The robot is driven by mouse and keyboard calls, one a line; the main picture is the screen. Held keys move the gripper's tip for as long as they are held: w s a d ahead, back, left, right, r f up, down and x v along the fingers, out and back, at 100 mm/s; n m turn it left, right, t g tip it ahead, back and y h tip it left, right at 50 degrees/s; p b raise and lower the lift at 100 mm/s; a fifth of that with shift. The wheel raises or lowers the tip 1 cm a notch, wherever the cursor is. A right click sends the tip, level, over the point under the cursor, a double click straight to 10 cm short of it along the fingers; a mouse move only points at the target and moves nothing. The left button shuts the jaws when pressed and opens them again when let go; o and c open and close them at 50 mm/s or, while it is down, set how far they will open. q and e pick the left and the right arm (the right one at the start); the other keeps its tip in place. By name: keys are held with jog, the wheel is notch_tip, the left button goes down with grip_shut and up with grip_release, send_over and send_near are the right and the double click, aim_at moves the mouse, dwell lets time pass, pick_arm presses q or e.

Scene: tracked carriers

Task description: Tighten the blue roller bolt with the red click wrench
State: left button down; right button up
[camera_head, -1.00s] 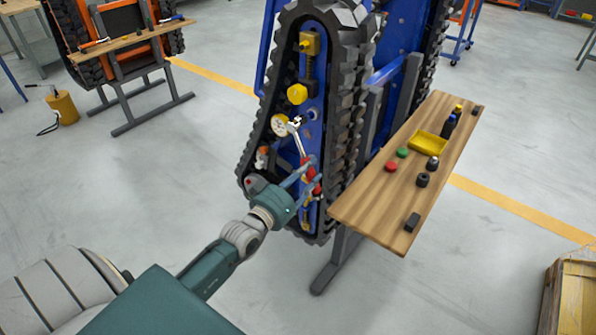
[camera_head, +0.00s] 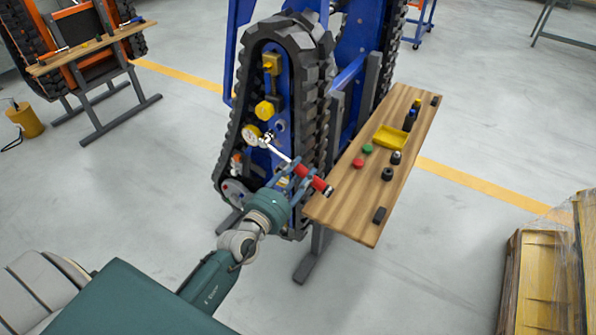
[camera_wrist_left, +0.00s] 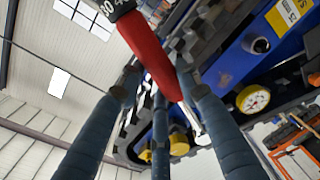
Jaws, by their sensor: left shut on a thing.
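The red click wrench (camera_head: 301,171) has a red grip and a silver shaft. My left gripper (camera_head: 297,183) is shut on its red grip, in front of the blue tracked carrier (camera_head: 265,162). I cannot tell whether the head sits on the blue roller bolt; the bolt cannot be made out.
A wooden side shelf (camera_head: 345,212) stands right of the track, holding a yellow tray (camera_head: 390,139), red and green buttons and dark parts. The black track (camera_head: 314,85) frames the side plate. An orange carrier (camera_head: 92,50) stands at back left. Crates (camera_head: 540,275) stand at right.

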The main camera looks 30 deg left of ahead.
pick_arm(q)
jog(key=shift+w+r+p, duration=0.2)
jog(key=shift+w+p, duration=0.3)
jog(key=shift+w, duration=0.45)
dwell(2.2)
jog(key=shift+w+d, duration=0.1)
jog(key=shift+w, duration=0.55)
dwell(1.0)
jog(key=shift+f, duration=0.1)
dwell(0.5)
jog(key=c, duration=1.9)
grip_release()
grip_shut()
jog(key=shift+f, duration=0.1)
